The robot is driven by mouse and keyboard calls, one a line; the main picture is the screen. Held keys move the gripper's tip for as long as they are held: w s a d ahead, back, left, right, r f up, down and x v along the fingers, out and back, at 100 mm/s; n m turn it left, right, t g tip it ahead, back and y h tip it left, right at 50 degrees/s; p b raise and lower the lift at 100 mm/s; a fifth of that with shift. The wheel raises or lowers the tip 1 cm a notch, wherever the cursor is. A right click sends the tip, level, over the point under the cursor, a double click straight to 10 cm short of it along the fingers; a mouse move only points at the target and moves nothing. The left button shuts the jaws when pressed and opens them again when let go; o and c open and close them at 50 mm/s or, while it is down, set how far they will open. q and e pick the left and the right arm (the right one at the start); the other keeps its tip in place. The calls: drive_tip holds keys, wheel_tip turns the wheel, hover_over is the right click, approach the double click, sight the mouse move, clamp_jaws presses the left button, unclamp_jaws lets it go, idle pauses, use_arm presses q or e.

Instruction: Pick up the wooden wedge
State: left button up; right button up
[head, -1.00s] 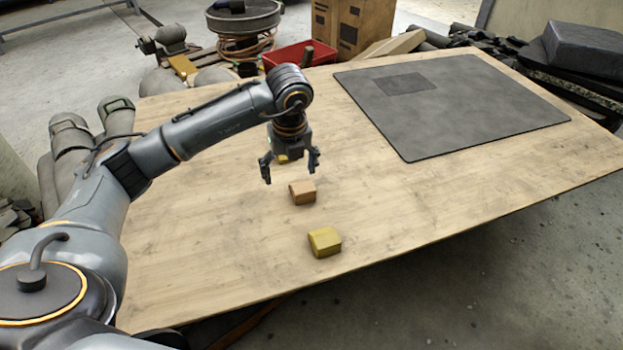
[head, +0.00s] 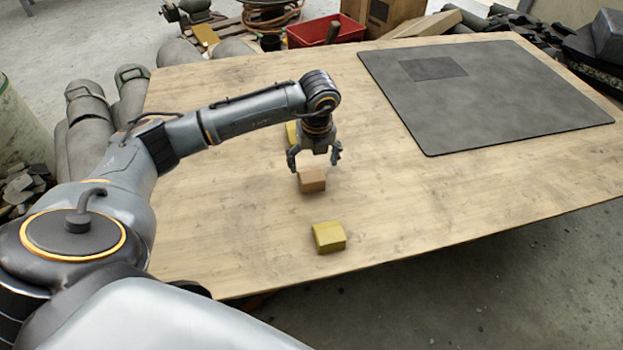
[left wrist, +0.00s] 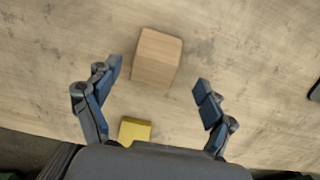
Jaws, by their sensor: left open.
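The wooden wedge (head: 312,181) is a small brown block lying on the wooden table (head: 230,230). My left gripper (head: 314,162) is open above it, pointing down, with a finger to each side in the head view. In the left wrist view the wedge (left wrist: 157,58) lies just beyond and between the two spread fingers (left wrist: 158,78). Nothing is held. My right gripper is not in view.
A yellow block (head: 329,237) lies nearer me than the wedge. Another yellow block (head: 291,133) is partly hidden behind my left arm. A dark grey mat (head: 500,100) covers the table's far right. A red bin (head: 325,31) stands beyond the far edge.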

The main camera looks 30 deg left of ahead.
sight(311, 172)
use_arm(q)
drive_tip(key=f, duration=0.2)
drive_tip(key=a+f, duration=0.1)
drive_tip(key=f, duration=0.2)
drive_tip(key=shift+w+b, duration=0.1)
drive_tip(key=shift+b, duration=0.2)
drive_tip(key=c, duration=1.2)
drive_tip(key=shift+c, duration=0.5)
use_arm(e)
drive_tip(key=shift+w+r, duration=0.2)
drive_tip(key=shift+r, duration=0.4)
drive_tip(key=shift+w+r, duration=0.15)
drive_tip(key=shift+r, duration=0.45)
use_arm(q)
drive_tip(key=shift+r, duration=0.15)
